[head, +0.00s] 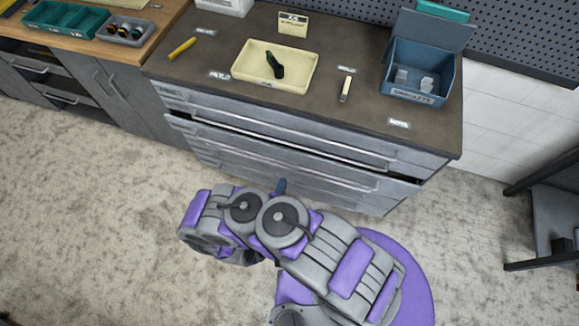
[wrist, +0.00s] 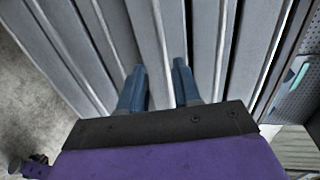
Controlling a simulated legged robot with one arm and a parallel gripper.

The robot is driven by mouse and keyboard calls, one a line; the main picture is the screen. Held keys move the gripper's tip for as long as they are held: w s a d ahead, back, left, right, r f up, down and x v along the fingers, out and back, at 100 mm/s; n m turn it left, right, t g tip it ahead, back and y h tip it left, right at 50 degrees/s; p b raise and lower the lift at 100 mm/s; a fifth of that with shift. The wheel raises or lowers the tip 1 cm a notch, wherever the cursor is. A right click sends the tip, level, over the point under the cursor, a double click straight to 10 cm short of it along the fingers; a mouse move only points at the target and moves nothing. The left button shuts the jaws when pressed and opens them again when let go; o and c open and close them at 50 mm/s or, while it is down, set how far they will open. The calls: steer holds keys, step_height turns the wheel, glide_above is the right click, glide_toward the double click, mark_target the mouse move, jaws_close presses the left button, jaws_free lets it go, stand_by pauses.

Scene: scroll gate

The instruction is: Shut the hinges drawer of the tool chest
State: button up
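The grey tool chest (head: 175,93) stands under a dark worktop with several wide drawers in its front. One upper drawer (head: 290,150) sticks out a little, with a dark gap above it; I cannot read a label that says whether it is the hinges drawer. My gripper (head: 281,186) is low in front of the chest, mostly hidden behind my arm. In the wrist view my gripper (wrist: 158,68) has its two blue fingers apart with nothing held between them. The grey drawer fronts (wrist: 152,35) fill the view ahead of it; I cannot tell whether the fingers touch them.
On the worktop (head: 215,55) are a cream tray (head: 245,79) with a dark green-handled object, a blue bin (head: 415,95), a yellow tool (head: 182,48) and a small light-handled tool (head: 345,90). A dark shelf stand (head: 555,215) is at right. The floor (head: 90,220) at left is clear.

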mark_target(291, 165)
steer(key=b+x, duration=0.1)
steer(key=x, duration=0.9)
steer(key=shift+w+b, duration=0.3)
steer(key=shift+b, duration=0.1)
steer(key=shift+w+d, duration=0.15)
steer(key=shift+d, duration=0.4)
steer(key=shift+a, duration=0.35)
steer(key=c, duration=0.6)
steer(key=shift+d, duration=0.1)
